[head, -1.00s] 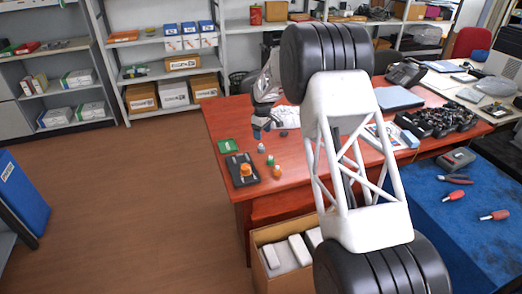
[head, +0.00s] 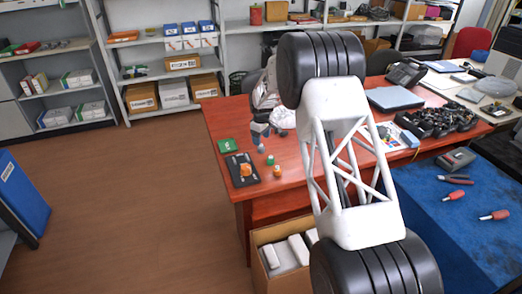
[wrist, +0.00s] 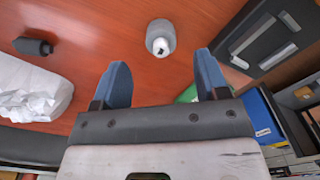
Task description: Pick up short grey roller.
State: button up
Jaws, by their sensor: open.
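The short grey roller (wrist: 160,36) stands on the red table in the wrist view, with a pale piece at its centre. It lies just beyond and between my fingertips, and I see no contact. My gripper (wrist: 160,60) is open, with its two blue fingers apart and nothing held. In the head view, my gripper (head: 260,129) is just above the small grey roller (head: 261,148), near the table's left part.
A black tray (wrist: 262,30) is at the upper right of the wrist view. A dark small part (wrist: 33,46) and a crumpled white bag (wrist: 32,88) are at left. A green card (head: 229,146) and an orange part (head: 277,171) lie nearby in the head view.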

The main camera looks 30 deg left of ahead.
jog(key=shift+f, duration=0.1)
jog(key=shift+f, duration=2.5)
jog(key=shift+s, duration=0.1)
jog(key=c, duration=1)
jog(key=shift+r, duration=0.15)
jog(key=shift+r, duration=4.85)
jog(key=shift+a, duration=0.1)
